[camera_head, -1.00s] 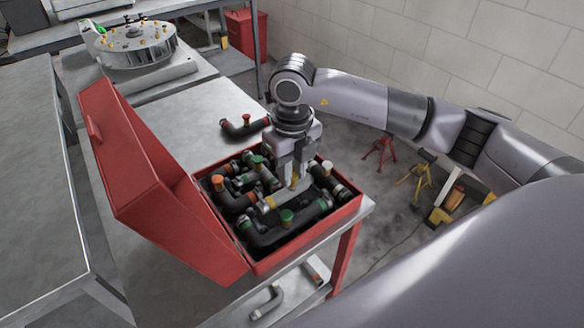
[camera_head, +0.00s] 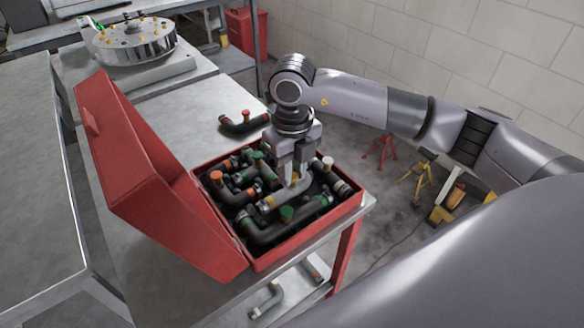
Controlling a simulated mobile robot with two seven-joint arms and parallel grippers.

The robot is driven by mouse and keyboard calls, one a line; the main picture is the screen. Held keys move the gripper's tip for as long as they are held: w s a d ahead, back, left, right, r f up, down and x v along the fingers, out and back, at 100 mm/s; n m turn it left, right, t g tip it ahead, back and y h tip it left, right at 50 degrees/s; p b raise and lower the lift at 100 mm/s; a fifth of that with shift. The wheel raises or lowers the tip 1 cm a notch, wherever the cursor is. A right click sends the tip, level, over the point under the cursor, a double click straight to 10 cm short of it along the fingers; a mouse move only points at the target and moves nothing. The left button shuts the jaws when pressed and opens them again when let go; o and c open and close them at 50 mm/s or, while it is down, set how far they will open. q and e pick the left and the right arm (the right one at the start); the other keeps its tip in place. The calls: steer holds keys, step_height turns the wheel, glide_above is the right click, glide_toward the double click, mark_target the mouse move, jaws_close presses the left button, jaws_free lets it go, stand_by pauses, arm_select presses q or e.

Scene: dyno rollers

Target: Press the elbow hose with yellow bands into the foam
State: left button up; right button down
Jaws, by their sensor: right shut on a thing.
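The elbow hose with yellow bands (camera_head: 270,203) is inside the open red case (camera_head: 305,242), among other hoses in the dark foam. A pale band shows at its near-left end, and its yellowish upper part is between the fingers. My right gripper (camera_head: 292,182) points down over the middle of the case and is shut on this hose. The fingers hide part of it, and I cannot tell how deep it sits in the foam. My left gripper is not in view.
Several hoses with orange, green and white caps crowd the case. The case's raised lid (camera_head: 150,175) stands on the left. A loose hose with a red cap (camera_head: 243,122) lies on the table behind. A round metal fixture (camera_head: 135,42) stands at the back left.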

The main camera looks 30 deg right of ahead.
steer(key=shift+f, duration=0.35)
steer(key=shift+f+b, duration=0.3)
steer(key=shift+b, duration=0.2)
steer(key=c, duration=0.8)
jaws_free()
steer(key=shift+c, duration=0.2)
steer(key=shift+r, duration=0.1)
